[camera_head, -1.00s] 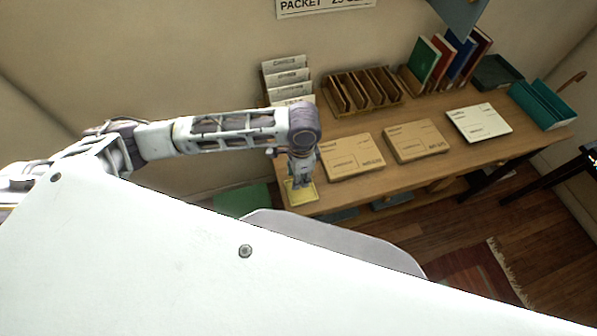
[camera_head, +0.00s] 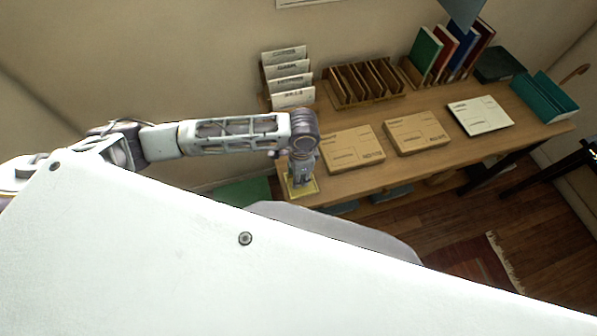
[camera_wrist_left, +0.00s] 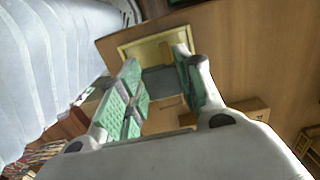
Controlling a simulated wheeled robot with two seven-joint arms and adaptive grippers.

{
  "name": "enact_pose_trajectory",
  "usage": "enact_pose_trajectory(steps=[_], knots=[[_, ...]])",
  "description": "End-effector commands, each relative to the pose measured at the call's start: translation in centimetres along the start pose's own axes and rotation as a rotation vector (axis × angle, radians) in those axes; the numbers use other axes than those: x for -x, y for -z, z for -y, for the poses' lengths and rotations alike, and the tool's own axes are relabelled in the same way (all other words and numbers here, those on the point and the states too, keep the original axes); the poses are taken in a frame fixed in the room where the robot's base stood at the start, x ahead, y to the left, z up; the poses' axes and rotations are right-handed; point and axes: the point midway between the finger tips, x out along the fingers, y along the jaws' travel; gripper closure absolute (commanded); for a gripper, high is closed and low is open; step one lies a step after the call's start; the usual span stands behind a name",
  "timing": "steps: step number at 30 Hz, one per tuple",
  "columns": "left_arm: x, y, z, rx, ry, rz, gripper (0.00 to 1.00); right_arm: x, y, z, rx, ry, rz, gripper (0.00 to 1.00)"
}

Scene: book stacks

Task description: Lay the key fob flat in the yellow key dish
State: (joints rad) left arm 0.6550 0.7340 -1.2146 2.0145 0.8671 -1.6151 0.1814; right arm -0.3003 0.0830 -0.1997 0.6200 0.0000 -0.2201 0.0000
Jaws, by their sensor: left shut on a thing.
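The yellow key dish (camera_head: 314,189) lies at the near left corner of the wooden table. My left gripper (camera_head: 301,186) points down over it and hides much of it. In the left wrist view the dish (camera_wrist_left: 128,50) shows beyond the fingertips. The green-padded fingers of my left gripper (camera_wrist_left: 160,82) stand apart, with a grey-green piece between them that seems to be the key fob (camera_wrist_left: 160,80). I cannot tell whether it touches the dish floor. My right gripper is not in view.
Two cardboard packets (camera_head: 353,148) (camera_head: 416,133) and a white packet (camera_head: 481,115) lie right of the dish. Behind are a stepped card rack (camera_head: 287,77), a wooden sorter (camera_head: 364,82) and upright books (camera_head: 426,54). A teal box (camera_head: 541,101) stands at the right end.

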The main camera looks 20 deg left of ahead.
Motion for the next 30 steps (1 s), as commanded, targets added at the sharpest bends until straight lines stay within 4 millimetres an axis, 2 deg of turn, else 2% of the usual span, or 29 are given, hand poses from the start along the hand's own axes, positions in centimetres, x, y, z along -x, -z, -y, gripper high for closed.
enact_pose_trajectory(steps=[14, 15, 21, 30], knots=[[-0.38, 0.03, 0.00, 0.000, 0.001, 0.000, 0.81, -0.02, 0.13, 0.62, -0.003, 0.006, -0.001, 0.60], [-0.38, 0.03, 0.00, 0.000, 0.001, 0.000, 0.64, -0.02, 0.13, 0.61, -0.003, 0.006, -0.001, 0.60], [-0.37, 0.03, 0.00, 0.000, 0.001, 0.000, 0.40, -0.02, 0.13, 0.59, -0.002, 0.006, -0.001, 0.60], [-0.35, 0.03, 0.01, 0.000, 0.001, 0.000, 0.40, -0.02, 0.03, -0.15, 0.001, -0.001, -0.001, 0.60]])
